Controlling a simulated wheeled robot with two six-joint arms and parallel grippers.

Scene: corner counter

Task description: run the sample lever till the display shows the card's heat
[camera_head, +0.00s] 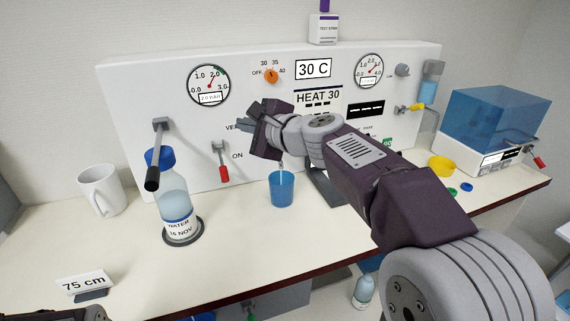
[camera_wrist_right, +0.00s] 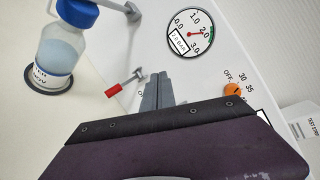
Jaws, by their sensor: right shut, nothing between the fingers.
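The display (camera_head: 313,69) on the white panel reads 30 C. The card (camera_head: 318,97) below it reads HEAT 30; my right arm covers part of the area under it. A lever with a red handle (camera_head: 223,172) hangs down beside the word ON; it also shows in the right wrist view (camera_wrist_right: 113,90). My right gripper (camera_head: 246,124) is shut and empty in front of the panel, above and right of the red lever. Its fingers show in the wrist view (camera_wrist_right: 157,91). I cannot tell which lever is the sample one.
A black-handled lever (camera_head: 153,172) juts out above a water bottle (camera_head: 176,205). A white mug (camera_head: 101,190) stands left. An orange knob (camera_head: 271,76) sits beside the display. A blue-lidded box (camera_head: 495,120) stands right. A dark part of mine shows bottom left.

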